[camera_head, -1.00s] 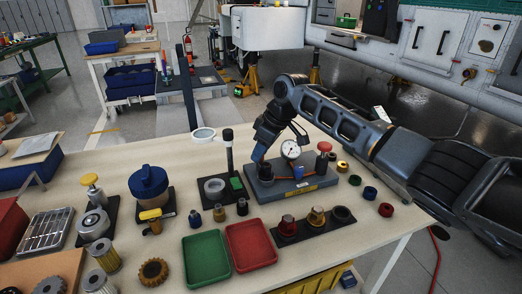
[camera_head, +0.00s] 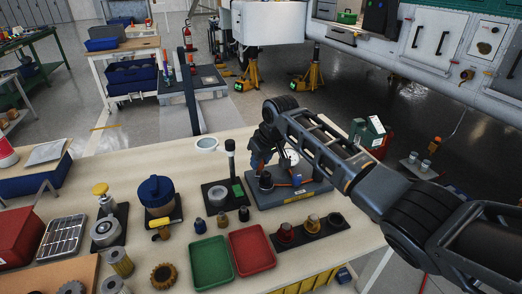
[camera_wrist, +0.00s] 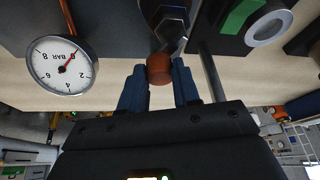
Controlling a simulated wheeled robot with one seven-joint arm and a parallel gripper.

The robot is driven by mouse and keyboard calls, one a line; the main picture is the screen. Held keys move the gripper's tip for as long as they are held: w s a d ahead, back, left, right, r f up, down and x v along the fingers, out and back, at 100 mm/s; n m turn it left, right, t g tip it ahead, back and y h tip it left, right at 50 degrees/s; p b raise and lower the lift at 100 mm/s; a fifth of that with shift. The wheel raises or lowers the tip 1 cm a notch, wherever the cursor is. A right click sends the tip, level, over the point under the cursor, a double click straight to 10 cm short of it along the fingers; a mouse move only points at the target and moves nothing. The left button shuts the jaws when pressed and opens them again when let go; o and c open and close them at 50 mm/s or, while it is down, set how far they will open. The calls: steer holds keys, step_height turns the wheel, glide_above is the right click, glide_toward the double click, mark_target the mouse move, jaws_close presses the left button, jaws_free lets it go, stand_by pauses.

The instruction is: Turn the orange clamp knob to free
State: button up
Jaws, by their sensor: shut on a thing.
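The orange clamp knob (camera_wrist: 159,68) is a small orange-brown cylinder in the wrist view, below a dark faceted fitting (camera_wrist: 165,22). My gripper (camera_wrist: 159,80) has one blue-grey finger on each side of it and is shut on it. In the head view my gripper (camera_head: 260,162) is over the back left of a grey test fixture (camera_head: 270,201); the knob cannot be made out there. A round bar gauge (camera_wrist: 63,66) stands beside my gripper; in the head view the gauge (camera_head: 292,157) is partly hidden behind my arm.
A stand with a dark post (camera_head: 231,162) is just left of the fixture. Green (camera_head: 211,263) and red (camera_head: 252,250) trays and a dark strip with several caps (camera_head: 312,234) lie in front.

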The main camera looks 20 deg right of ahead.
steer(key=m+p, duration=0.1)
steer(key=m+h+p, duration=0.1)
steer(key=m, duration=0.1)
steer(key=shift+s+a+r, duration=0.1)
steer(key=shift+a, duration=0.1)
steer(key=m+h, duration=0.1)
steer(key=m, duration=0.2)
steer(key=shift+m+p, duration=0.3)
steer(key=shift+p, duration=0.05)
steer(key=m, duration=0.1)
steer(key=m+h, duration=0.1)
steer(key=m, duration=0.1)
steer(key=shift+a+f+h+b, duration=0.15)
steer(key=shift+f+h+b, duration=0.05)
steer(key=shift+h+b, duration=0.15)
steer(key=shift+m+g+h+b, duration=0.35)
steer(key=shift+m+g+b, duration=0.2)
steer(key=shift+m, duration=0.85)
steer(key=shift+r, duration=0.1)
steer(key=o, duration=1)
steer(key=shift+o, duration=0.2)
